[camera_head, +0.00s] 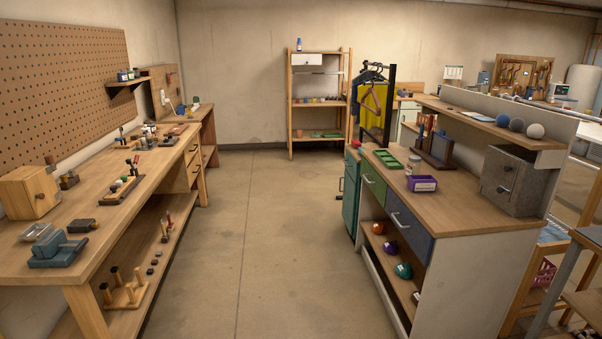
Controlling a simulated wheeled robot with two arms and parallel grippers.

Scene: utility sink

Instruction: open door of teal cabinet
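The teal cabinet (351,195) stands at the far end of the right-hand workbench, its front facing the aisle. I see it at a steep angle, so its door looks narrow. The door appears closed, and a small dark handle (341,184) sticks out at its left edge. Neither of my grippers is in view.
The concrete aisle (255,240) between the benches is clear. The right bench (470,205) has a green drawer (373,182) and a blue drawer (408,228) beside the cabinet. The left bench (105,245) carries tools. A wooden shelf (318,102) stands at the back wall.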

